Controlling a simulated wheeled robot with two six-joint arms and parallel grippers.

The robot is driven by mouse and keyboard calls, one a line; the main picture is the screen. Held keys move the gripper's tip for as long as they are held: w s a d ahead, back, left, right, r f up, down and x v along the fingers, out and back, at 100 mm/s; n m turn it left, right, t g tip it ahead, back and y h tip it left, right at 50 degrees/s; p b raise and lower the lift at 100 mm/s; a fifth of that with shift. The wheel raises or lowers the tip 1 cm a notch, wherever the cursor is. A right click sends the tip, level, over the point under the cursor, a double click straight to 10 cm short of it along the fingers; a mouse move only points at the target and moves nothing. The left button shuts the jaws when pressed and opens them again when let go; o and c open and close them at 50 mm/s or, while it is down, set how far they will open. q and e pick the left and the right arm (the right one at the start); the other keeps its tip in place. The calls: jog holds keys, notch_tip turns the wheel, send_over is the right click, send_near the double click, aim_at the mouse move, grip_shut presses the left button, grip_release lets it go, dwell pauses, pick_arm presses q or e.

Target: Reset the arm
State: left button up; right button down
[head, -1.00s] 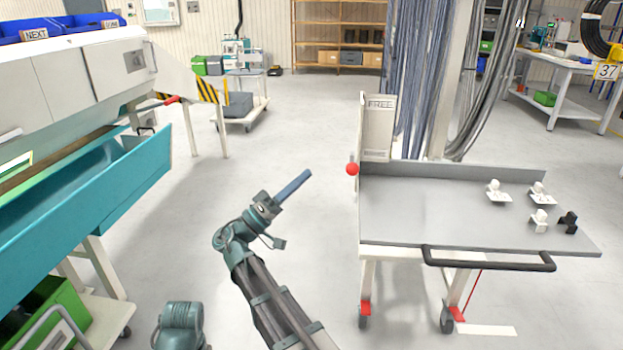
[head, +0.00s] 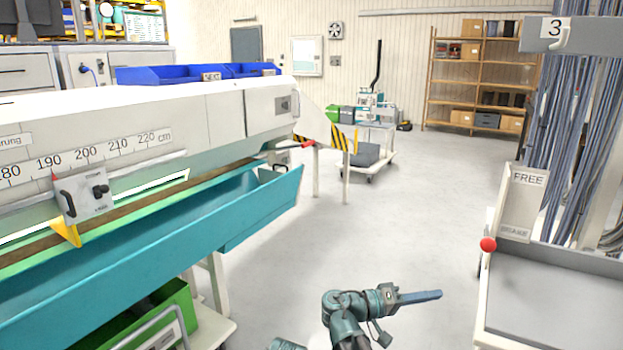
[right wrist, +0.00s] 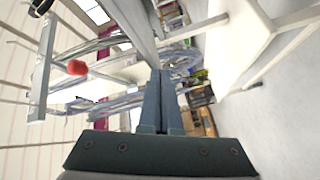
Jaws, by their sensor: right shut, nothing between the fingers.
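My right gripper (head: 436,295) shows at the lower middle of the head view, its arm coming up from the bottom edge. It is raised in open air over the floor, between the teal trough and the grey cart, and points to the right. Its narrow blue-grey fingers lie together with nothing between them. In the right wrist view the two fingers (right wrist: 160,100) stand side by side, closed. My left gripper does not show; only a small teal part of my own body shows at the bottom edge of the head view.
The measuring machine with its teal trough (head: 130,270) fills the left side. A grey cart (head: 560,305) with a red knob (head: 488,244) and a FREE sign (head: 522,205) stands at right. The floor (head: 400,215) between them is clear. A wooden shelf (head: 478,93) stands behind.

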jog(key=s+a+f+n+y, duration=0.25)
jog(key=a+f+y, duration=0.2)
jog(key=f, duration=0.35)
jog(key=s+a+f+n+y, duration=0.2)
jog(key=s+a+f+y, duration=0.25)
jog(key=f, duration=0.35)
jog(key=s+a+f+n+g+y+p, duration=0.1)
jog(key=s+a+f+n+y, duration=0.2)
jog(key=a, duration=0.4)
jog(key=s+a+f+g+y, duration=0.1)
jog(key=s+a+f+y, duration=0.1)
jog(key=s+a+y, duration=0.35)
notch_tip(320, 180, up, 34)
jog(key=p, duration=3.3)
jog(key=shift+a+f+h+p, duration=0.25)
jog(key=shift+a+h+p, duration=0.05)
jog(key=shift+a+h, duration=0.1)
jog(key=shift+d, duration=0.1)
